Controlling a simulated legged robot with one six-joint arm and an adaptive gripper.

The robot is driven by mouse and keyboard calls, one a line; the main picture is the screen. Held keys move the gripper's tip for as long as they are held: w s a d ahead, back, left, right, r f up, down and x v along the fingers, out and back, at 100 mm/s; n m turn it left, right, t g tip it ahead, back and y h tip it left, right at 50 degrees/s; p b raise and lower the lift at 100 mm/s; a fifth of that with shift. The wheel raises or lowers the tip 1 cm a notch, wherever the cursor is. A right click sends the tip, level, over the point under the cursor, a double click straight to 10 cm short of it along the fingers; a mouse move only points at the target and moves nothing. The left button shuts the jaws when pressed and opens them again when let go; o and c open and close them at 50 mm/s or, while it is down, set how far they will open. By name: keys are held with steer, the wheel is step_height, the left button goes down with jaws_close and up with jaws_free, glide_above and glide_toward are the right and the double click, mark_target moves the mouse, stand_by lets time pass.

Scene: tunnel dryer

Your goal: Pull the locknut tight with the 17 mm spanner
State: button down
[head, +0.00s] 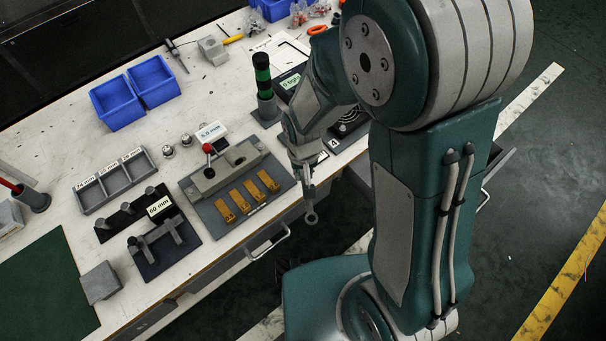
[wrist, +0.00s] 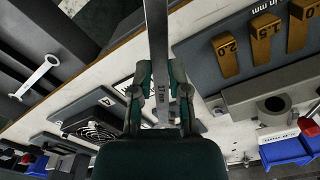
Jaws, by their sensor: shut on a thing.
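In the head view my gripper (head: 304,165) hangs at the bench's front edge, with the spanner's ring end (head: 311,218) pointing down, apart from the bench. A grey fixture (head: 220,170) with a red-knobbed lever (head: 208,149) and a holed block stands on a dark plate to the left of my gripper. The holed block also shows in the wrist view (wrist: 290,93). I cannot make out the locknut in either view.
Orange feeler pieces (head: 248,196) lie before the fixture. A second spanner (wrist: 40,76) shows in the wrist view. A bench drawer handle (head: 268,245) juts out at the front.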

steer(key=shift+r, duration=1.65)
steer(key=c, duration=1.3)
jaws_free()
jaws_close()
steer(key=shift+s, duration=0.1)
